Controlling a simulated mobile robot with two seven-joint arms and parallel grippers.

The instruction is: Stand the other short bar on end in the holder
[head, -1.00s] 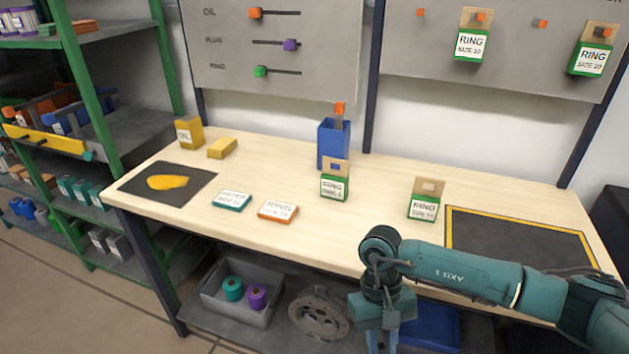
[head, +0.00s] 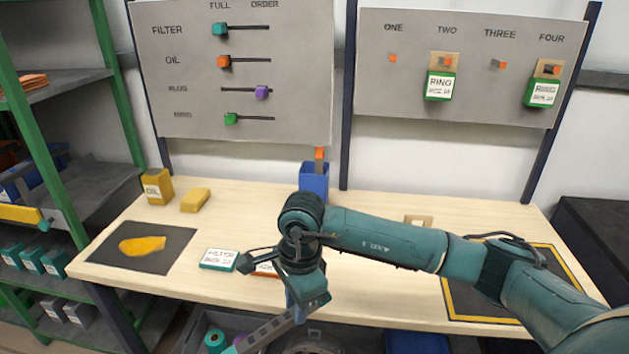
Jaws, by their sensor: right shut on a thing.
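The blue holder (head: 314,181) stands upright at the back of the table, just behind my right wrist. A narrow piece with an orange top (head: 320,154) sticks up out of it. My right gripper (head: 302,303) points down in front of the table's front edge. It is shut on a grey slotted bar (head: 268,331), which slants down to the left, its lower end near the bottom of the picture. The arm hides part of the table. My left gripper is out of view.
An orange box (head: 266,270) is partly hidden by my wrist. A ring pack's top (head: 418,220) shows behind my forearm. A yellow-edged mat (head: 462,306) lies right.

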